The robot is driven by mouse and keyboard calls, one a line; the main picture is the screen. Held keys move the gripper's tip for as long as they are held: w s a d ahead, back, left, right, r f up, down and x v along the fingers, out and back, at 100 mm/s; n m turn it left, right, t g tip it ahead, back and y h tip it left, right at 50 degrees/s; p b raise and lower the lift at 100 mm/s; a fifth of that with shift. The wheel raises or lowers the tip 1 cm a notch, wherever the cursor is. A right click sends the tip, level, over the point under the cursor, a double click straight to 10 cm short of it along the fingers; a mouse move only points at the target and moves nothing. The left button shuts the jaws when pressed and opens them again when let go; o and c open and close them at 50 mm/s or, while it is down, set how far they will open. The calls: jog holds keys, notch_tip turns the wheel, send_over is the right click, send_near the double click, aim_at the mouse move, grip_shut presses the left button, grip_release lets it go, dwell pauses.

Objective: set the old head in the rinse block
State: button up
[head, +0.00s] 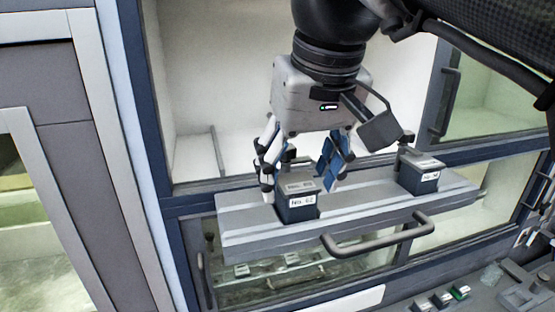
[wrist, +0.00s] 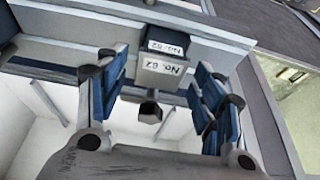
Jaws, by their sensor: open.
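My gripper (head: 302,172) is open and empty, its fingers pointing down, over the left part of a grey ledge. A dark block with a grey top and a white label reading "No. 62" (head: 298,203) sits there, at the fingertips. In the wrist view, my gripper (wrist: 160,78) has a blue-padded finger on each side of this labelled block (wrist: 163,68), with gaps visible. A similar dark labelled block (head: 420,175) sits at the ledge's right end; its number is too small to read. I cannot tell which is the old head or the rinse block.
The grey ledge (head: 375,203) runs across a blue-framed cabinet opening, with a dark bar handle (head: 378,238) in front. A glass-fronted bay lies below. Small metal and green parts (head: 442,299) sit on a dark surface at lower right. The ledge between the blocks is clear.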

aim_at(298, 183)
jog(key=shift+w+f, duration=0.15)
jog(key=shift+f, duration=0.4)
jog(key=c, duration=1.1)
jog(key=shift+r, duration=0.15)
jog(key=shift+c, duration=0.2)
notch_tip(298, 183, up, 6)
jog(key=p, duration=0.6)
notch_tip(298, 183, up, 3)
jog(key=p, duration=0.3)
